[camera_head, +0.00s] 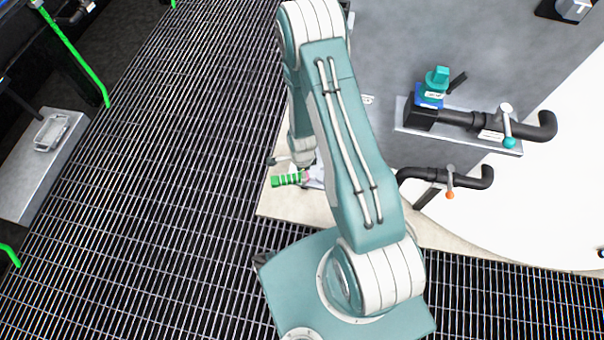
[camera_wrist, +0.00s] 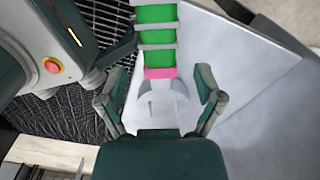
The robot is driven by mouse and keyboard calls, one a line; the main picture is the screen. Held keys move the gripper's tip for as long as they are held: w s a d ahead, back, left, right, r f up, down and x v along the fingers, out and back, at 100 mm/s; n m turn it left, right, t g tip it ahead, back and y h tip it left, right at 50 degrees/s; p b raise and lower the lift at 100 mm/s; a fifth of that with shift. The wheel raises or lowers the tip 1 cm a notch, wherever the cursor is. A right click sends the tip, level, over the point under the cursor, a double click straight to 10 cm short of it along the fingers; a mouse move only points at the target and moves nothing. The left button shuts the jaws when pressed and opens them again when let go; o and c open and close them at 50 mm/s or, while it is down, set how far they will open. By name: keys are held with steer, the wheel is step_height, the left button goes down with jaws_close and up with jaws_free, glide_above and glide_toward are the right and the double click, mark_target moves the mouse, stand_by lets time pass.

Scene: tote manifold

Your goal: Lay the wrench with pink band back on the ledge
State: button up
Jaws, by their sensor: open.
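The wrench with pink band (camera_wrist: 156,40) has a green handle with grey rings, a pink band and a grey open-jawed head. In the wrist view its head lies between my spread fingers, and neither finger appears to touch it. My gripper (camera_wrist: 161,84) is open around that end. In the head view the green handle of the wrench (camera_head: 285,180) points left, beside my gripper (camera_head: 303,162). A pale grey flat surface (camera_wrist: 240,95), apparently the ledge, spreads under and right of the wrench head. My arm partly hides this spot in the head view, and contact is hard to judge.
A grey block carries black pipes with a teal-handled valve (camera_head: 508,141) and an orange-tipped valve (camera_head: 450,194) at right. A blue and teal fitting (camera_head: 432,88) sits above them. Dark grating (camera_head: 170,190) covers the floor. A grey box (camera_head: 42,165) stands far left near green rails.

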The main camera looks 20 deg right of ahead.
step_height(320, 180, up, 9)
steer(key=shift+r, duration=0.2)
steer(key=shift+r, duration=0.1)
step_height(320, 180, up, 24)
steer(key=a+n+t, duration=0.2)
steer(key=n+t, duration=0.1)
steer(key=n, duration=0.7)
steer(key=s+r+n+t, duration=0.2)
steer(key=s+r+n, duration=0.8)
steer(key=s+r, duration=0.4)
steer(key=shift+s+a+r+t, duration=0.15)
steer(key=shift+a+r+t, duration=0.25)
steer(key=shift+r, duration=0.35)
